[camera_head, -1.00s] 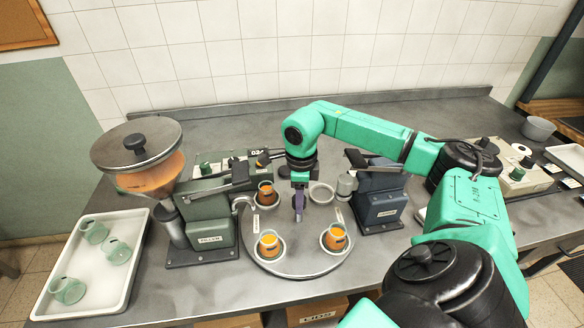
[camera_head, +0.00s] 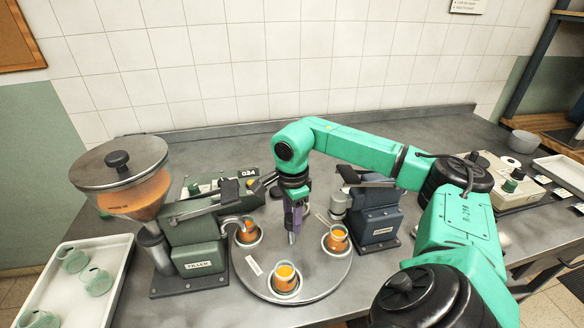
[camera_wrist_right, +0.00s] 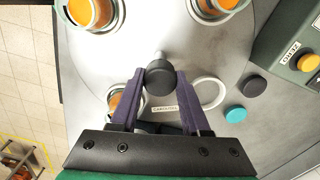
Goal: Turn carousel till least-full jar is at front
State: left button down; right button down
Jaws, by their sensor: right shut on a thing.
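The round grey carousel (camera_head: 265,287) stands mid-table and carries three jars in ring holders. One jar with orange contents (camera_head: 285,278) is at the front, another (camera_head: 248,232) at the left and a third (camera_head: 337,239) at the right. Their exact fill levels are hard to compare from here. My right gripper (camera_head: 294,236) points down over the carousel's middle. In the right wrist view its purple fingers (camera_wrist_right: 160,88) are shut on a black knob (camera_wrist_right: 160,74). An empty ring holder (camera_wrist_right: 210,92) shows there beside the fingers. My left gripper is not in view.
A green filling machine (camera_head: 190,235) with an orange hopper stands at the left, its spout over the left jar. A dark blue machine (camera_head: 375,215) stands close behind the right jar. A white tray (camera_head: 118,262) with empty jars is at far left.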

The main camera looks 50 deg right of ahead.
jog(key=shift+w+r+n+b, duration=0.15)
jog(key=shift+n+b, duration=0.25)
jog(key=shift+n, duration=1.5)
jog(key=shift+c, duration=1.9)
grip_release()
notch_tip(320, 180, up, 9)
jog(key=shift+a, duration=0.1)
notch_tip(320, 180, up, 6)
jog(key=p, duration=0.4)
jog(key=shift+f, duration=0.2)
